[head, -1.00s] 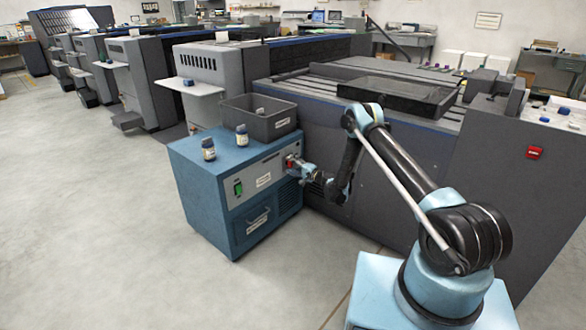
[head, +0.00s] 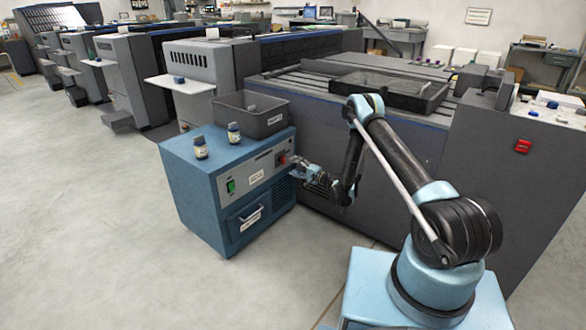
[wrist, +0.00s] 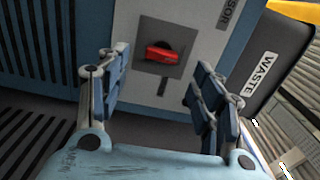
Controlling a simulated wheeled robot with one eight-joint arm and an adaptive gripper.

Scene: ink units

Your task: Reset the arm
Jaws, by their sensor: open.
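My gripper (wrist: 155,92) is open and empty in the wrist view, its two padded fingers spread apart. Between and beyond the fingertips is a red rotary switch (wrist: 160,53) on a grey plate, apart from the fingers. In the head view my gripper (head: 296,172) is close in front of the blue cabinet's front panel, beside the red switch (head: 282,159). The blue cabinet (head: 205,180) stands on the floor left of my arm. My arm reaches from my base at lower right to the cabinet.
Two small jars (head: 200,148) and (head: 234,133) and a grey bin (head: 270,125) labelled WASTE stand on the cabinet. A green switch (head: 230,186) is on its panel. A large grey press (head: 400,150) stands close behind my arm. The floor at left is clear.

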